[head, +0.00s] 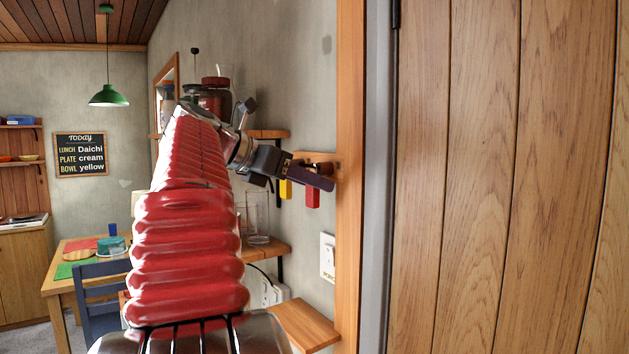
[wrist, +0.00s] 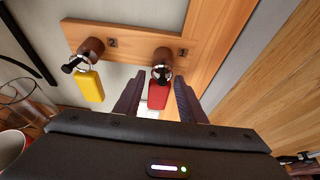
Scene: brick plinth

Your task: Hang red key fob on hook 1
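The red key fob (wrist: 158,96) hangs below hook 1 (wrist: 163,56), the brown peg beside the label 1; its ring appears to be around the peg's dark end. The red fob also shows in the head view (head: 313,198), below my gripper (head: 318,176). In the wrist view my gripper (wrist: 159,82) is open, with one finger on each side of the red fob and a visible gap on both sides. A yellow key fob (wrist: 90,86) hangs by its ring from hook 2 (wrist: 91,48), to the left.
The hooks sit on a wooden board (wrist: 125,40) on the wall. A wooden door frame (head: 350,200) and door stand close on the right. Glasses (head: 258,218) on a shelf and a white wall switch (head: 327,257) are nearby. A lower wooden ledge (head: 305,325) juts out below.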

